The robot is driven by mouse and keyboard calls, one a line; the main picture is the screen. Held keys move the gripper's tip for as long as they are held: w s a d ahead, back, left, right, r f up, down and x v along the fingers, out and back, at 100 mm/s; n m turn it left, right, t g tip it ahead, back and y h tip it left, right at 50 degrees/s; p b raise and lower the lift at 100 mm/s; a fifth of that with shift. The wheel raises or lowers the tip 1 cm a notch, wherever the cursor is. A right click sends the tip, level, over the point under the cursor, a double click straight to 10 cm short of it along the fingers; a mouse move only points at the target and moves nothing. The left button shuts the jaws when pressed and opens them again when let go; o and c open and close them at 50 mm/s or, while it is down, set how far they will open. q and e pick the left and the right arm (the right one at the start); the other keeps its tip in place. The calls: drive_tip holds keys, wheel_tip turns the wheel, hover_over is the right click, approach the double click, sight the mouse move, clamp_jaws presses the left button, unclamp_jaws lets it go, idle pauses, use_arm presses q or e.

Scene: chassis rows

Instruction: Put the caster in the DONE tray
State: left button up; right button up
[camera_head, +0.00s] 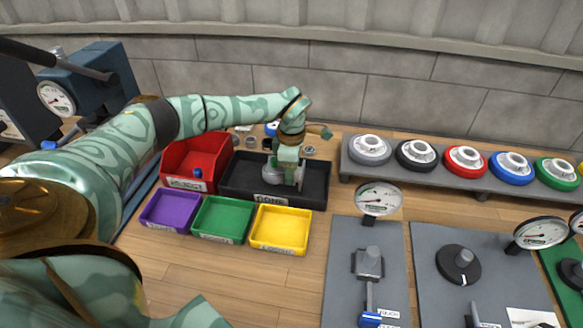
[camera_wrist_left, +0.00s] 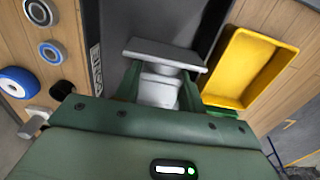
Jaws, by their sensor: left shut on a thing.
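The caster (camera_head: 298,174) is a light grey metal piece with a flat plate, held in my left gripper (camera_head: 288,166). In the left wrist view the caster (camera_wrist_left: 165,54) sits between the two green fingers, with its plate across the fingertips. The fingers are shut on it. The black DONE tray (camera_head: 236,178) stands at the back of the bench, and the gripper with the caster is over its right half. The tray (camera_wrist_left: 113,22) also lies under the caster in the left wrist view. I cannot tell whether the caster touches the tray floor. My right gripper is not in view.
A red tray (camera_head: 186,158) stands left of the DONE tray. Purple (camera_head: 169,210), green (camera_head: 221,217) and yellow (camera_head: 281,229) bins stand in front. A grey rack (camera_head: 410,178) with several coloured wheels is to the right. Small round parts lie behind the tray.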

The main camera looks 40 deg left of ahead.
use_arm(q)
drive_tip(key=shift+f, duration=0.2)
idle(0.3)
drive_tip(key=shift+f, duration=0.2)
drive_tip(key=shift+f+b, duration=0.6)
drive_tip(key=shift+f, duration=0.9)
drive_tip(key=o, duration=1.2)
drive_tip(key=shift+c, duration=0.2)
wheel_tip(320, 180, up, 16)
drive_tip(key=p, duration=0.4)
drive_tip(key=shift+r+p, duration=0.15)
drive_tip(key=shift+p, duration=0.15)
